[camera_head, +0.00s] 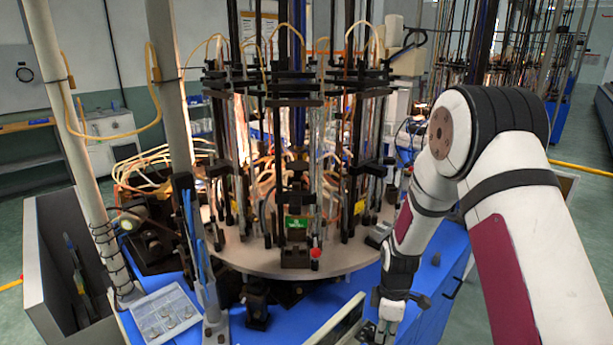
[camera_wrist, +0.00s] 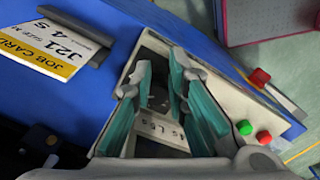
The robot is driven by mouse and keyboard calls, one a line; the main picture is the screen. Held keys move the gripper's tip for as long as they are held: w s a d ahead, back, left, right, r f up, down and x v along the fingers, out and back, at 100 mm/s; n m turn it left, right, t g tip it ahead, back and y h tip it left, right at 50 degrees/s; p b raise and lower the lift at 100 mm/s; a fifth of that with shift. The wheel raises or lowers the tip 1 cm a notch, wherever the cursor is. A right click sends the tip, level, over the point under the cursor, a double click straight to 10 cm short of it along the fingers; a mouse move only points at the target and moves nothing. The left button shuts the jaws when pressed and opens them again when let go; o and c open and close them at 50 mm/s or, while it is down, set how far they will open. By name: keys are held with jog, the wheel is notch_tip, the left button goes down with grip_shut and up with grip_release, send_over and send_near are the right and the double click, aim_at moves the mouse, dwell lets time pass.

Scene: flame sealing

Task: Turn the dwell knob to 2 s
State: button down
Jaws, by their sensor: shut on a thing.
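My gripper (camera_wrist: 160,84) has its teal-padded fingers over the face of a pale control box (camera_wrist: 128,70) in the wrist view. The fingers are closed around a small dark knob (camera_wrist: 159,102), which they mostly hide. In the head view my gripper (camera_head: 386,318) is low at the right of centre, beside the control box (camera_head: 338,325), whose face is turned away.
A green button (camera_wrist: 244,127) and a red button (camera_wrist: 264,137) sit on the box right of my fingers. A yellow and white job card (camera_wrist: 45,47) lies left, with a line seeming to read 4 S. The round sealing machine (camera_head: 290,262) stands behind; a parts tray (camera_head: 165,315) is left.

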jog(key=shift+w+r+b, duration=0.1)
jog(key=shift+w+b, duration=0.3)
jog(key=shift+w, duration=0.65)
jog(key=shift+d, duration=0.45)
jog(key=shift+s+r+p, duration=0.15)
jog(key=shift+r+p, duration=0.35)
jog(key=shift+r, duration=0.95)
jog(key=shift+s+r+p, duration=0.1)
jog(key=shift+r+p, duration=0.35)
jog(key=shift+r, duration=1)
